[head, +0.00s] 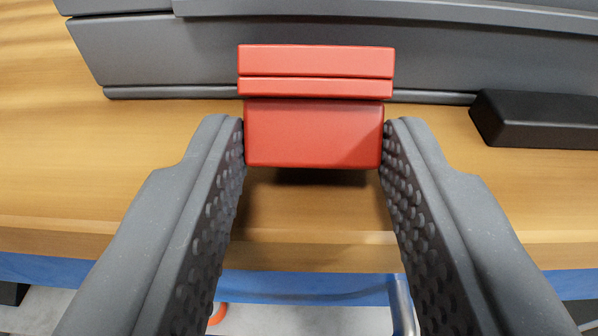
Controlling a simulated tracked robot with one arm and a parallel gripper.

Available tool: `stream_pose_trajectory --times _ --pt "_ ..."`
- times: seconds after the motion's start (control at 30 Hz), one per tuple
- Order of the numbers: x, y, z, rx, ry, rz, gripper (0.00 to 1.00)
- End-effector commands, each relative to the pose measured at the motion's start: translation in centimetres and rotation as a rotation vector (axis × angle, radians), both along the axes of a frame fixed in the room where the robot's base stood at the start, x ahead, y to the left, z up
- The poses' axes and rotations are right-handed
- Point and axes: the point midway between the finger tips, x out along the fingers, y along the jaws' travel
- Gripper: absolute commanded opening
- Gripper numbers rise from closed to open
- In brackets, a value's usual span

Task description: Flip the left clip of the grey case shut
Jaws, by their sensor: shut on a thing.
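The grey case (160,50) lies across the top of the head view on a wooden surface. A red clip (315,132) is at its front face, with ridged red bars above and a wide flap below. The flap sticks out toward me, over a shadow on the wood. My gripper (314,140) has one finger at each side of the flap, and both fingertips touch its edges. It is shut on the clip.
A black block (535,118) is at the right, in front of the case. The wooden table (80,170) is bare at the left. Its front edge, with a blue band (300,285) below, runs under my fingers. Grey floor shows beneath.

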Motion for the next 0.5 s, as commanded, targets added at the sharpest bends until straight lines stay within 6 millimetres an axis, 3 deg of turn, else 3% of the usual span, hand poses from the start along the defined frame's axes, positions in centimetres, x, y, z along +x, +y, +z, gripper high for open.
stream_pose_trajectory --times 0.03,0.5 --pt "0.2 -0.4 1.2 0.0 0.029 -0.009 0.14" --pt "1.2 -0.4 3.2 0.002 0.402 -0.01 0.13"
